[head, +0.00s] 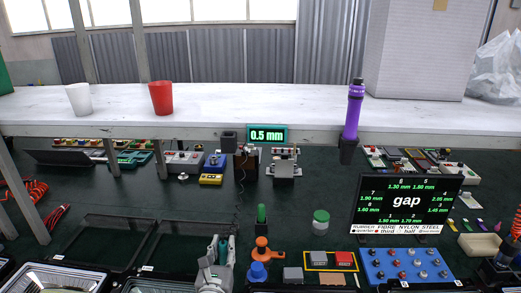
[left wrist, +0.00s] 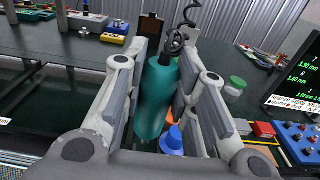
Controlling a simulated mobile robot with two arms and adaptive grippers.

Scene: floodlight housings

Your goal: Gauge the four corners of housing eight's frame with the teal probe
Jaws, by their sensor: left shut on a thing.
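My left gripper (head: 216,258) is shut on the teal probe (left wrist: 157,98), which stands between its fingers in the left wrist view. The probe's dark upper end and a curled black cord show above the fingers. In the head view only a small teal part shows at the gripper. Floodlight housings with black frames and glass fronts (head: 62,277) lie along the front left edge, partly cut off. Their small white labels are too small to read, so I cannot tell which is housing eight. My right gripper is not in view.
A screen (head: 408,205) reads "gap" with several mm values. A small teal display (head: 267,135) reads 0.5 mm. An orange stand (head: 262,250), a blue cone-like piece (head: 258,272), a green-lidded jar (head: 320,221) and a blue knobbed board (head: 405,265) stand right of the gripper.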

